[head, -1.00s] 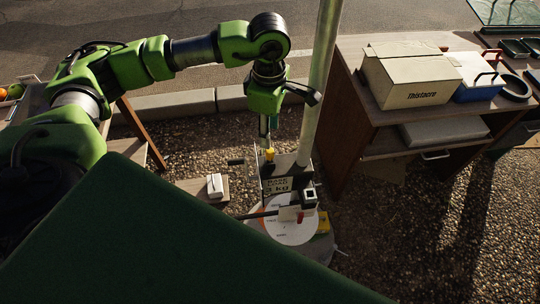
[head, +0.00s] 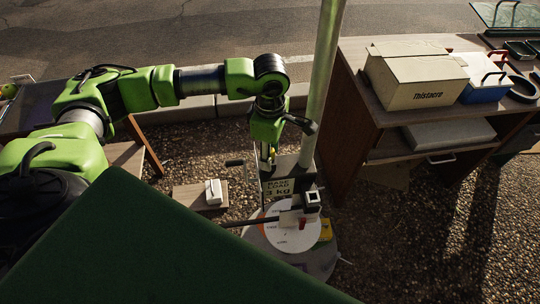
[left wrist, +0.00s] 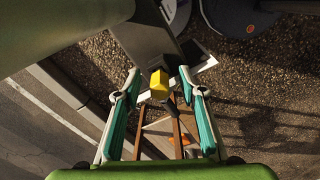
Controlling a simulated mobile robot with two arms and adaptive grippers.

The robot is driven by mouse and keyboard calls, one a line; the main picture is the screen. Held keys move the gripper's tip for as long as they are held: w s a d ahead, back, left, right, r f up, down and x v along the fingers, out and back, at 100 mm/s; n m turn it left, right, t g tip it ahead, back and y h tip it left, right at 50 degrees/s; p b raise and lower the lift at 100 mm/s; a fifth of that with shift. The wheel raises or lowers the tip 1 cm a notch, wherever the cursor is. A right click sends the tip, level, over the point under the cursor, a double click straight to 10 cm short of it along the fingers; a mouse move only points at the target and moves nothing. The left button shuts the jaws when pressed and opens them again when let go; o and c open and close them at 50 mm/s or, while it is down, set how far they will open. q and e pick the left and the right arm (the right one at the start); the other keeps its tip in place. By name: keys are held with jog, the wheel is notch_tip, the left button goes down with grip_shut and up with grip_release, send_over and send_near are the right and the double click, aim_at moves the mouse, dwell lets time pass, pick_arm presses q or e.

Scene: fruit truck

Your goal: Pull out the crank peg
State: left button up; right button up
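The yellow peg (left wrist: 159,84) shows in the left wrist view between the two teal fingers of my left gripper (left wrist: 160,76), near their tips. Gaps show on both sides of it, so the gripper is open around it. In the head view, my left gripper (head: 268,163) points down at the post's dark bracket, above a "BASE LOAD 3 kg" plate (head: 278,188). It mostly hides the peg there. My right gripper is not in view.
The metal pole (head: 322,85) rises beside my left gripper. A round base with a white disc (head: 285,239) stands below. A wooden cabinet (head: 355,105) with a cardboard box (head: 415,82) is at the right. A dark green panel (head: 150,245) covers the lower left foreground.

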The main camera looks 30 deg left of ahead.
pick_arm(q)
grip_shut()
jog(key=shift+r, duration=0.65)
dwell(0.4)
jog(key=shift+r, duration=0.1)
jog(key=shift+r+p, duration=1.85)
jog(key=shift+r, duration=1.8)
